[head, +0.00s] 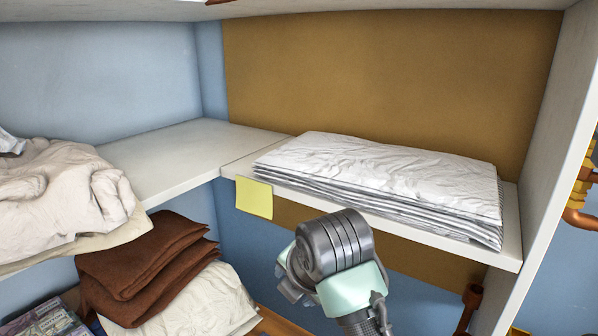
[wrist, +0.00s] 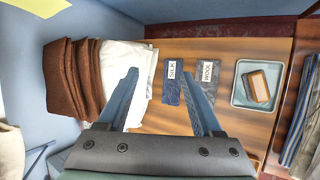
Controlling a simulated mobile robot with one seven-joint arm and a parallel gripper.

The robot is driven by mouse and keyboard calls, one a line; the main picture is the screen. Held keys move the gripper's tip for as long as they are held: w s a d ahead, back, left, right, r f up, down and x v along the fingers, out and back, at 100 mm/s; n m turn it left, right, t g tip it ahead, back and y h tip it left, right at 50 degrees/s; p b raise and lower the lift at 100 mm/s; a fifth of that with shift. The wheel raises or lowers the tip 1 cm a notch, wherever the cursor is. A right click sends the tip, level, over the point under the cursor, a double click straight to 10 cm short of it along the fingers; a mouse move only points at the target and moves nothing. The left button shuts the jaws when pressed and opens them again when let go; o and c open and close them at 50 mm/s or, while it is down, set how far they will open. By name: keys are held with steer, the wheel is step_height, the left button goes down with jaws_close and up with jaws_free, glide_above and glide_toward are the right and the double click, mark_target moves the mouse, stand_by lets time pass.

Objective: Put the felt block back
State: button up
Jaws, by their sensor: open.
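A small block (wrist: 259,86) with a wood-brown rim and a pale face lies in a light blue tray (wrist: 240,98) at the right of the wrist view. It may be the felt block, but I cannot tell its material. My gripper (wrist: 158,77) is open and empty, its two dark fingers well apart, with the block and tray to their right. In the head view my wrist hangs in front of the shelf, and my fingers are hidden. The tray and block do not show there.
Dark swatches labelled SILK (wrist: 172,82) and WOOL (wrist: 208,76) lie on the wooden surface (wrist: 230,50). Folded brown cloths (head: 150,262) lie on white cloth at left. White folded linen (head: 385,170) fills the upper shelf (head: 440,235); a yellow note (head: 254,197) hangs at its edge.

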steer(key=a+r+m+t+y, duration=0.25)
steer(key=r+m+t, duration=0.25)
steer(key=r, duration=0.5)
steer(key=a+r+m+t+y, duration=0.1)
steer(key=a+r+m+t, duration=0.35)
steer(key=r, duration=0.65)
steer(key=s+d+r+m+t+h, duration=0.2)
steer(key=s+r+m+t, duration=0.3)
steer(key=s+r+m, duration=0.4)
steer(key=s+d+r+m+t+h, duration=0.3)
steer(key=s+d+r+m+t, duration=0.2)
steer(key=s+r+m, duration=0.3)
steer(key=shift+s+d+r+m+t, duration=0.2)
steer(key=shift+s+r+m+t, duration=0.25)
steer(key=shift+r+m, duration=0.25)
steer(key=shift+h, duration=0.25)
